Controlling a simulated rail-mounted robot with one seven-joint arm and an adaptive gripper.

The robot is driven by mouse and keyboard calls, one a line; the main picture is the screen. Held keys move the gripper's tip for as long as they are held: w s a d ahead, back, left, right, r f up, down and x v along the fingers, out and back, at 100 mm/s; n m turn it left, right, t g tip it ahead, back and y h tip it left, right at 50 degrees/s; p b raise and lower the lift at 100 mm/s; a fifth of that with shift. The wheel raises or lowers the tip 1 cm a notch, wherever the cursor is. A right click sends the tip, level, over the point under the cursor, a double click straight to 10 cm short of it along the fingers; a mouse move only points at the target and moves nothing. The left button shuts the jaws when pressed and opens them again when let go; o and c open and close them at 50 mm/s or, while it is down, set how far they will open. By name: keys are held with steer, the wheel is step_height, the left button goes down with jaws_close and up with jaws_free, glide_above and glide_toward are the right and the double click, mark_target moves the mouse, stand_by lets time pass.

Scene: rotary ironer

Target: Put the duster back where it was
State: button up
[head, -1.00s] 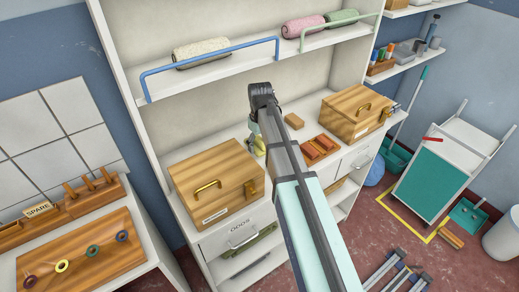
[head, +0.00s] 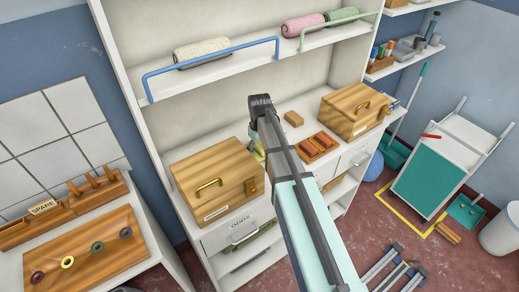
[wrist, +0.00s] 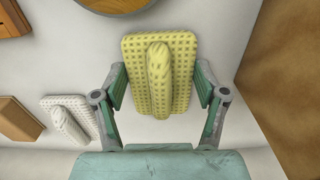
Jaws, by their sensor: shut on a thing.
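A yellow, dimpled duster (wrist: 158,62) with a raised ridge along its middle is between the fingers of my gripper (wrist: 160,85) in the wrist view. The gripper is shut on it, one finger at each side. A pale surface lies behind the duster; I cannot tell whether the duster touches it. In the head view the duster shows only as a small yellow patch (head: 259,153), mostly hidden by my arm, above the cabinet's counter between the two wooden boxes.
A white dimpled pad (wrist: 70,120) lies left of the duster. A wooden box (wrist: 285,75) stands close on the right. In the head view, the left box (head: 215,185), right box (head: 352,112), tan block (head: 293,118) and red-brown blocks (head: 317,147) occupy the counter. A shelf with a blue rail (head: 210,60) is above.

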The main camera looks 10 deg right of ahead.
mark_target(260, 148)
steer(key=o, duration=1.1)
steer(key=shift+r+b, duration=1.1)
steer(key=shift+r, duration=2.75)
